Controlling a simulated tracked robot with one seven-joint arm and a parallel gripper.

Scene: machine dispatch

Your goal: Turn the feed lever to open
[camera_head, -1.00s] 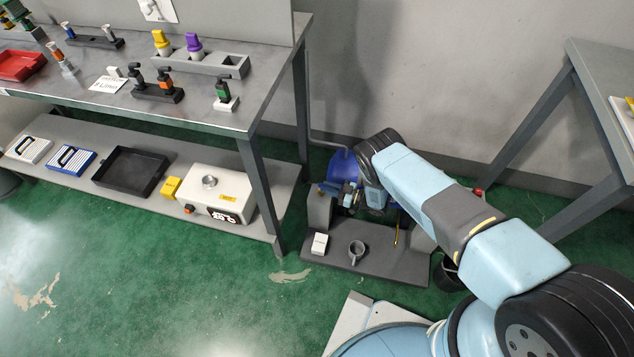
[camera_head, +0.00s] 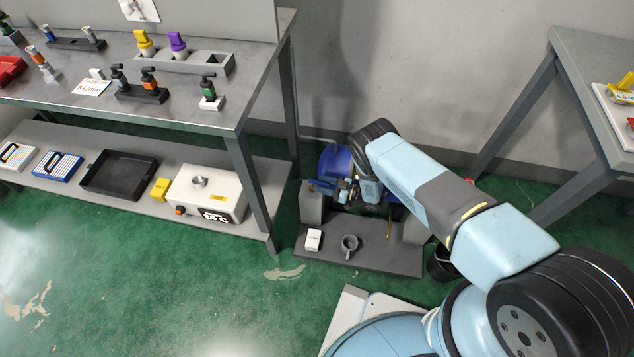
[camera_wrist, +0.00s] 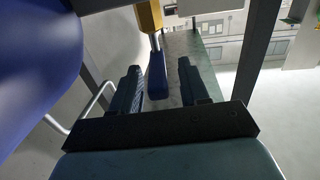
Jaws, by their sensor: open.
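The feed lever (camera_wrist: 157,78) has a dark blue grip on a bright metal stem. The stem comes out of a brass-yellow valve body (camera_wrist: 148,15) at the top of the wrist view. My gripper (camera_wrist: 159,67) is open, with one dark finger on each side of the blue grip. A gap shows between the grip and each finger, so I see no contact. In the head view my gripper (camera_head: 345,191) is small and low at the machine, beside the large blue hopper (camera_head: 335,162). The lever is hard to make out there.
The machine's dark base (camera_head: 370,252) carries a grey mug (camera_head: 350,245) and a small white box (camera_head: 313,239). A black bin (camera_head: 442,263) stands at its right. A workbench (camera_head: 200,108) is on the left and another table (camera_head: 590,75) on the right. Green floor is free in front.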

